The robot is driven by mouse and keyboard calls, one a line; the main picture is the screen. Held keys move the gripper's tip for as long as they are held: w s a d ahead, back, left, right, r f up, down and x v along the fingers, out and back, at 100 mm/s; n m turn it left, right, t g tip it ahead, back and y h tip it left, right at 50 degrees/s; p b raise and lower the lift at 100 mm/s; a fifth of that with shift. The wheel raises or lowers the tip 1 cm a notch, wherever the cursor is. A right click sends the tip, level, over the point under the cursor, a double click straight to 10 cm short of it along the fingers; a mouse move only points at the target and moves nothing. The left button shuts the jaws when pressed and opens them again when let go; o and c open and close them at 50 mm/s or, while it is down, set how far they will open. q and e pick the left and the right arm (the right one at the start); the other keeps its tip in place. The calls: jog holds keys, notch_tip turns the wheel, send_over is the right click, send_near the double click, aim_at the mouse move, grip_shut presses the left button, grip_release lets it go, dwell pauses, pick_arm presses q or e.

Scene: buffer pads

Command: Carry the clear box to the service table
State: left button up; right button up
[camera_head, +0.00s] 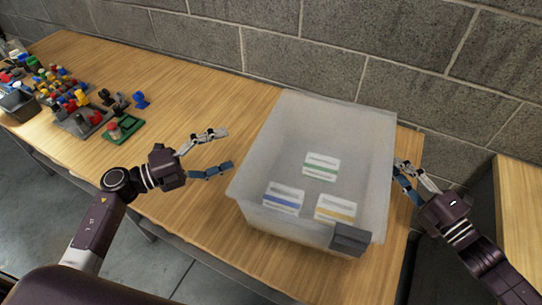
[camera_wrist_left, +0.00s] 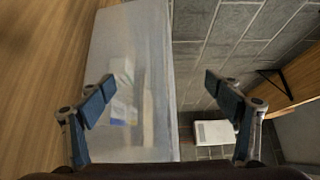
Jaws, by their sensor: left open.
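The clear box (camera_head: 300,125) stands on the wooden table, open at the top, with three white cards inside, striped green, blue and yellow. A dark grey piece (camera_head: 350,240) sits on its front right corner. My left gripper (camera_head: 229,149) is open and empty to the left of the box, its fingers pointing at the box's left side but apart from it. The box wall also shows in the left wrist view (camera_wrist_left: 135,40). My right gripper (camera_head: 402,172) is at the box's right wall; whether it is closed on the rim is unclear.
The wooden table (camera_head: 190,90) runs along a grey block wall. Several small coloured parts, a green tray (camera_head: 123,131) and a grey bin (camera_head: 18,106) crowd its left end. Another wooden surface (camera_head: 520,200) lies at the right edge, across a dark gap.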

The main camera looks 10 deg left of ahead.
pick_arm(q)
jog(key=shift+s+a, duration=0.3)
jog(key=shift+a, duration=0.05)
pick_arm(e)
jog(key=shift+r, duration=0.2)
jog(key=shift+o, duration=0.5)
jog(key=o, duration=0.8)
jog(key=shift+f, duration=0.1)
jog(key=shift+o, duration=0.2)
jog(key=shift+s+d, duration=0.1)
jog(key=v, duration=1.1)
jog(key=shift+s+d, duration=0.25)
jog(key=shift+s, duration=0.1)
jog(key=shift+f, duration=0.1)
